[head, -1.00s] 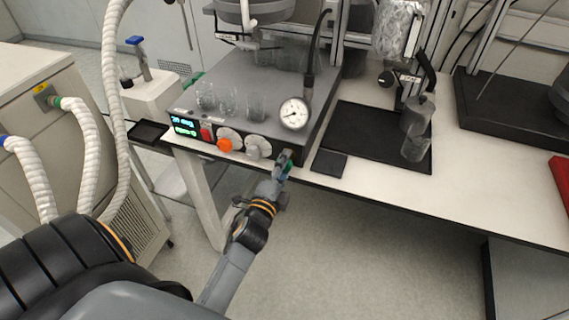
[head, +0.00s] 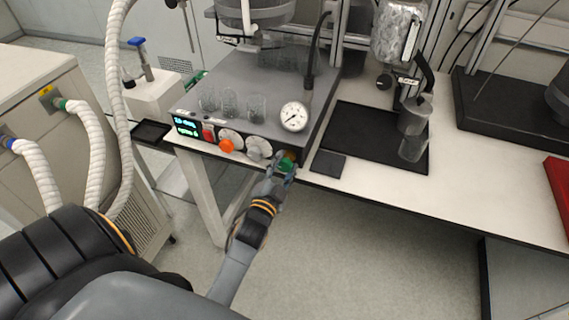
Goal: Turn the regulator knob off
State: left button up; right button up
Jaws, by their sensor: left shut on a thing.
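The grey reactor base unit (head: 262,85) stands on the bench, with a front panel of controls. From left to right the panel has a lit display (head: 186,126), a red switch (head: 208,133), an orange knob (head: 226,146) on a white dial, a grey knob (head: 256,153) on a white dial, and a green knob (head: 286,164) at the right corner. My left gripper (head: 283,167) is shut on the green knob, partly covering it. Which knob is the regulator is not labelled legibly. My right gripper is not in view.
A round pressure gauge (head: 294,116) stands on the unit's right front, above the green knob. Several glass beakers (head: 230,103) stand on top. A black tray (head: 366,140) with a clear vessel (head: 412,147) lies to the right.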

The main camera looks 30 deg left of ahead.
pick_arm(q)
jog(key=shift+n, duration=0.3)
jog(key=o, duration=1.2)
jog(key=shift+c, duration=0.2)
jog(key=v, duration=0.7)
jog(key=shift+s, duration=0.25)
jog(key=shift+d, duration=0.1)
